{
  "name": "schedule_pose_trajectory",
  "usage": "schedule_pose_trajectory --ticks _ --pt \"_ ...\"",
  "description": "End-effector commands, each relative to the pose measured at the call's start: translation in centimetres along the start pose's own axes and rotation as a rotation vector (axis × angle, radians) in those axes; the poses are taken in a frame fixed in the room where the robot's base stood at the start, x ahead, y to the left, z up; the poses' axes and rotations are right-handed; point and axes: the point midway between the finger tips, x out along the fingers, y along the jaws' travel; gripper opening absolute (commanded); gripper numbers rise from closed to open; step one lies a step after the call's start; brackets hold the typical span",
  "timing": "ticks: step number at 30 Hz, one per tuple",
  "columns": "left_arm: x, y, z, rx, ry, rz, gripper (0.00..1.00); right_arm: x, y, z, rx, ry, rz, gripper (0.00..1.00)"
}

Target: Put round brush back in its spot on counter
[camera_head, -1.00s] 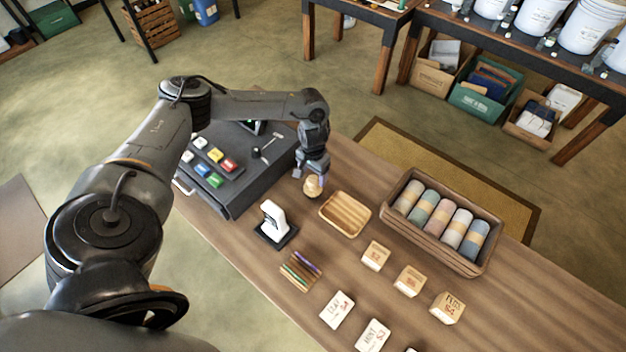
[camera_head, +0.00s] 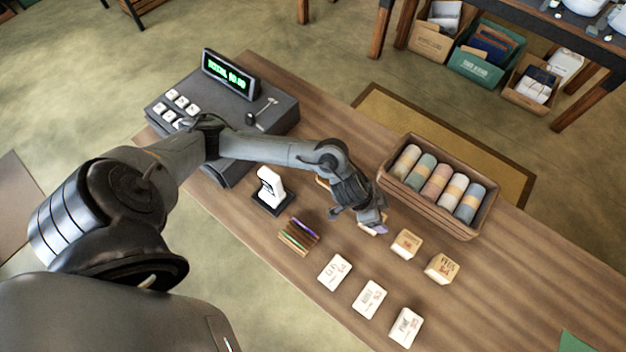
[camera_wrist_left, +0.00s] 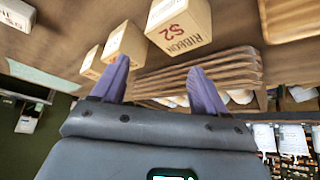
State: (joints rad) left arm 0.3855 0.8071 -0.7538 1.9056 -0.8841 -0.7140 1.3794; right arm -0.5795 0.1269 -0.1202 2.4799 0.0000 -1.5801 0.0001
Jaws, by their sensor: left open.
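The round brush is not visible in either current view; my left arm covers part of the counter. A wooden tray (camera_head: 322,182) shows only as a sliver behind my forearm. My left gripper (camera_head: 372,226) is low over the counter (camera_head: 540,270), beside the small wooden blocks. In the wrist view its purple fingers (camera_wrist_left: 160,70) are apart, with nothing seen held between them. A block marked "RIBBON $2" (camera_wrist_left: 180,25) stands beyond the fingertips. My right gripper is not in view.
A basket of rolled cloths (camera_head: 435,195) stands right of my gripper. A cash register (camera_head: 240,125), a white device on a black base (camera_head: 270,190) and a pen tray (camera_head: 298,236) are left.

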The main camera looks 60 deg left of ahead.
Motion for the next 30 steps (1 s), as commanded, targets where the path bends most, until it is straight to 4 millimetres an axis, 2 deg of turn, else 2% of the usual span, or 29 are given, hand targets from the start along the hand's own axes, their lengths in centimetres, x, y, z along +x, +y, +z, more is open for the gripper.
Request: schedule_pose_trajectory --ticks 1,3,6,8,11,18,21,25,30 --pt "0.0 3.6 -0.7 0.022 0.059 0.017 0.73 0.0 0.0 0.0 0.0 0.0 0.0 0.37" --pt "-0.9 6.5 -1.8 0.039 0.13 -0.003 0.73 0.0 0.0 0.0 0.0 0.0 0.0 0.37" --pt "-2.9 8.3 -2.0 0.015 0.173 -0.062 0.73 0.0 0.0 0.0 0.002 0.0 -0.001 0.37" --pt "-4.3 8.4 -1.3 -0.019 0.164 -0.104 0.73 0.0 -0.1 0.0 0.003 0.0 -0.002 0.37" --pt "-6.5 7.7 1.3 -0.087 0.099 -0.163 0.73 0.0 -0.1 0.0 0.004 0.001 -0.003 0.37" --pt "-10.9 5.8 9.5 -0.222 -0.128 -0.214 0.73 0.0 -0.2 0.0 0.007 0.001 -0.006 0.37" --pt "-12.0 5.7 11.7 -0.252 -0.19 -0.21 0.73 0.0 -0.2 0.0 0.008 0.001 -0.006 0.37" --pt "-12.7 5.7 13.1 -0.268 -0.228 -0.206 0.73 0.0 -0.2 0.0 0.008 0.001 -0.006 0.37" --pt "-12.8 5.6 13.3 -0.267 -0.234 -0.205 0.73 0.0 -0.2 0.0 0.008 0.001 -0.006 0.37"
